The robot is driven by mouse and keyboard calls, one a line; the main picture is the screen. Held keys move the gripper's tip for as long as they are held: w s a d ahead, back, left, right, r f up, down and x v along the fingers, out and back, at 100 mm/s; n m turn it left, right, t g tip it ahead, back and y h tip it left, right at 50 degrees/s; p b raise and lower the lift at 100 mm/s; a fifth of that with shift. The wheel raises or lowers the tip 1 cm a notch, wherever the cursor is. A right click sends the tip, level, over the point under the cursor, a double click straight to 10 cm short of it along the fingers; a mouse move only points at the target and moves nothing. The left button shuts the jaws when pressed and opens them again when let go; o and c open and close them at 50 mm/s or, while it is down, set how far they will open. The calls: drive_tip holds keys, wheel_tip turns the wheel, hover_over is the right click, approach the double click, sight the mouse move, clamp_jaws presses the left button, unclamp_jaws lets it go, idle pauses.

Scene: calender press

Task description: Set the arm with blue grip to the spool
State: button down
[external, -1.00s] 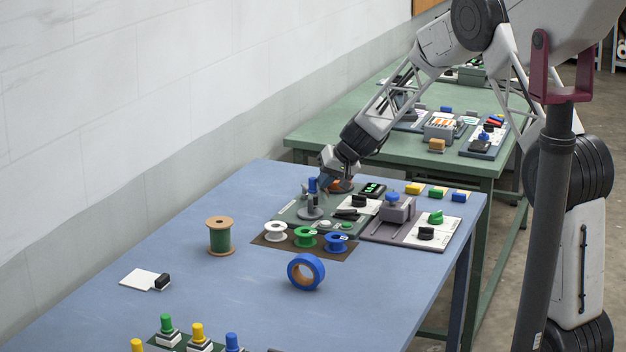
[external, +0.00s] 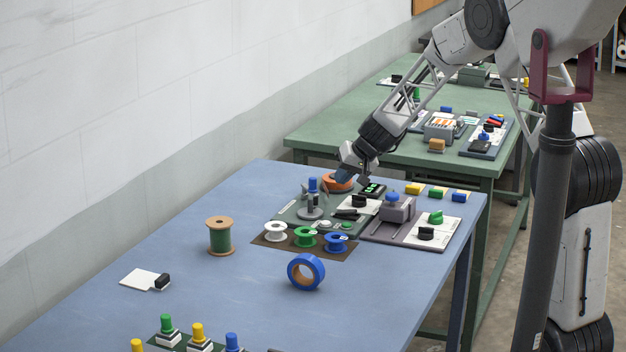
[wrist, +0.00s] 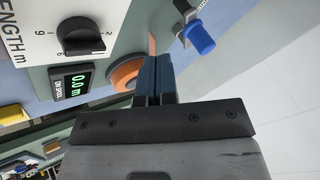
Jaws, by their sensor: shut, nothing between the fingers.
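The arm with the blue grip stands on a round grey base on the near-left part of the green-grey panel (external: 290,215). Its blue grip (external: 312,186) is upright in the external view and shows at the top of the wrist view (wrist: 200,38). The orange spool (external: 333,185) is behind it, partly covered by my gripper; it also shows in the wrist view (wrist: 124,75). My gripper (external: 344,178) is above the spool area, right of the blue grip and apart from it. Its fingers (wrist: 153,78) are together and empty. Whether they touch the spool is unclear.
A lit display (wrist: 77,85) reads 0.0 m beside a black LENGTH knob (wrist: 85,37). White, green and blue reels lie on a brown mat (external: 268,241) in front. A press with a blue knob (external: 393,199) stands right. Open table lies to the left.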

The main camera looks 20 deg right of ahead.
drive_tip(key=v, duration=0.8)
drive_tip(key=shift+s+r, duration=0.25)
drive_tip(key=shift+s, duration=0.05)
drive_tip(key=shift+s+r, duration=0.1)
drive_tip(key=s+d+r+n+g+h, duration=0.1)
drive_tip(key=s+r, duration=0.5)
drive_tip(key=s, duration=0.6)
drive_tip(key=s+d+r+g, duration=0.1)
drive_tip(key=s+r, duration=0.4)
drive_tip(key=s, duration=0.8)
drive_tip(key=s+d+h, duration=0.2)
drive_tip(key=s, duration=1.2)
drive_tip(key=s+d+g+h, duration=0.1)
drive_tip(key=s+d+h, duration=0.1)
drive_tip(key=s, duration=1.2)
drive_tip(key=shift+s+d+f, duration=0.25)
drive_tip(key=shift+d+f, duration=0.05)
drive_tip(key=shift+f, duration=0.2)
